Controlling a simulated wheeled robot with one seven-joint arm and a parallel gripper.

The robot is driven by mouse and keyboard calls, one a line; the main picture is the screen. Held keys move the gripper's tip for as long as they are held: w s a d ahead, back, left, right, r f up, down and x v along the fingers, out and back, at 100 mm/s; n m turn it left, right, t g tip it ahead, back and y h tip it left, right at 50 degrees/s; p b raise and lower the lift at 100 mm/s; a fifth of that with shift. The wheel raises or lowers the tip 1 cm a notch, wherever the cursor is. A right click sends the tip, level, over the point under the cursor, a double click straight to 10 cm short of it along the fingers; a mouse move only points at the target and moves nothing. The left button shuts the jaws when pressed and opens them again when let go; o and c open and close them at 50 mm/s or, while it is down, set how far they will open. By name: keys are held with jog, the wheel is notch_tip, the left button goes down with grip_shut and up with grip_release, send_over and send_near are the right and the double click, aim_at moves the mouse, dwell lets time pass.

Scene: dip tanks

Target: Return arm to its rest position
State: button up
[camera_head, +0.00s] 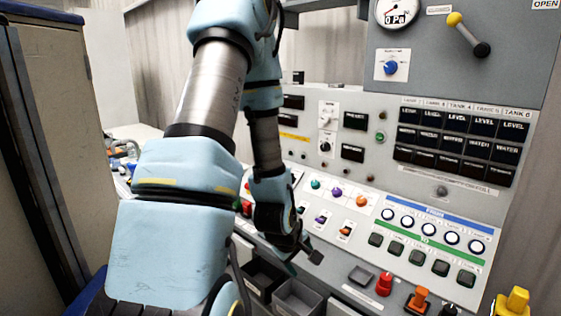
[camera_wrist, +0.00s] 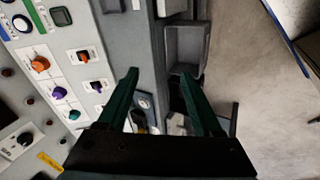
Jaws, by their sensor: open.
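My gripper (camera_wrist: 160,88) shows in the wrist view with its two green fingers spread apart and nothing between them. In the head view my gripper (camera_head: 305,257) hangs at the end of my folded light-blue arm, in front of the control panel (camera_head: 385,262). Part of the panel and the left end of its lower controls are hidden behind my arm. In the wrist view the panel face with an orange knob (camera_wrist: 40,64) and a purple knob (camera_wrist: 59,93) lies to the left of the fingers.
Grey open bins (camera_head: 297,298) sit below the panel, close under my gripper. A red knob (camera_head: 384,283), an orange handle (camera_head: 418,299) and a yellow handle (camera_head: 512,303) stand up along the front ledge. A tall cabinet (camera_head: 50,120) stands at the left. Bare floor (camera_wrist: 255,100) shows right of the bins.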

jog(key=s+a+r+m+g+y, duration=0.1)
jog(key=s+a+r+m, duration=0.2)
jog(key=a+r, duration=0.3)
jog(key=s+a+r+m+g+y, duration=0.2)
jog(key=s+a+r+m, duration=0.2)
jog(key=r, duration=0.4)
jog(key=shift+a+m, duration=0.9)
jog(key=shift+a, duration=0.05)
jog(key=shift+f, duration=0.1)
